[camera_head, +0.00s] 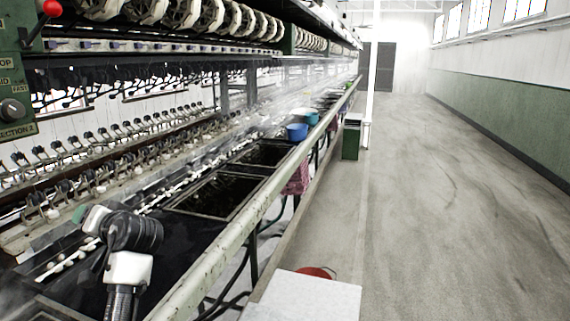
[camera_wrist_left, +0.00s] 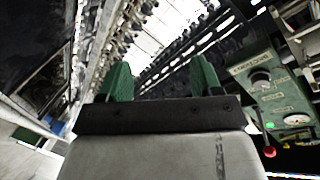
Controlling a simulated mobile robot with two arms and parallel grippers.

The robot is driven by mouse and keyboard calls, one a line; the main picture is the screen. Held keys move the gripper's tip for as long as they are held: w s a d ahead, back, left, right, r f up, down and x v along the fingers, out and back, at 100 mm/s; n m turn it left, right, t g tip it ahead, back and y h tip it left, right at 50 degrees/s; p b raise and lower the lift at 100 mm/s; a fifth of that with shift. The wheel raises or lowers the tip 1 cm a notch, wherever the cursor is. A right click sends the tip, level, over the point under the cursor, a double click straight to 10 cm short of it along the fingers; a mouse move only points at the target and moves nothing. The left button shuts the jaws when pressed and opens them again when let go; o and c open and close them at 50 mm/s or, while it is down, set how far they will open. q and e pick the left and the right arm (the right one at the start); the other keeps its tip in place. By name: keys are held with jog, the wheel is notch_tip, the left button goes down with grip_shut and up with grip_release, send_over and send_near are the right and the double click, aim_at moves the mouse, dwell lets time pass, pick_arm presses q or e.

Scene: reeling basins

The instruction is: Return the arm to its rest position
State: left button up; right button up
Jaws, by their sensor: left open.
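My left arm rises from the lower left of the head view, over the dark near part of the reeling bench. Its left gripper (camera_head: 80,213) points away toward the machine, and only a bit of green fingertip shows there. In the left wrist view the two green fingers of the left gripper (camera_wrist_left: 162,80) stand wide apart with nothing between them. My right arm and gripper are not in view.
Dark basins (camera_head: 215,195) line the bench, with a blue bowl (camera_head: 297,131) farther along. A green control panel (camera_head: 14,75) with a red-knobbed lever (camera_head: 52,8) stands left. A white tabletop (camera_head: 305,298) is near the front. The aisle floor (camera_head: 455,210) is clear.

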pick_arm(q)
jog(key=s+d+f+m+h, duration=0.1)
jog(key=s+d+f+h, duration=0.15)
jog(key=s+f, duration=0.4)
jog(key=s+d+f+m+h, duration=0.1)
jog(key=s+d+f+h, duration=0.2)
jog(key=f, duration=0.6)
jog(key=s+d+f+m+h, duration=0.1)
jog(key=s+d+f+h, duration=0.1)
jog(key=s+d+f, duration=0.45)
jog(key=s+d+f+m+g+h, duration=0.1)
jog(key=s+d+f+g+h, duration=0.25)
jog(key=s, duration=0.65)
jog(key=s+d+f+m+g+h, duration=0.1)
jog(key=s+d+f+h, duration=0.4)
jog(key=s, duration=0.6)
notch_tip(320, 180, down, 26)
jog(key=g+y, duration=0.2)
jog(key=s+a+f, duration=0.2)
jog(key=s+f, duration=0.6)
jog(key=s+a+f, duration=0.1)
jog(key=s+f, duration=0.7)
jog(key=shift+s+a+g, duration=0.3)
jog(key=shift+a+g, duration=0.05)
jog(key=shift+a, duration=0.05)
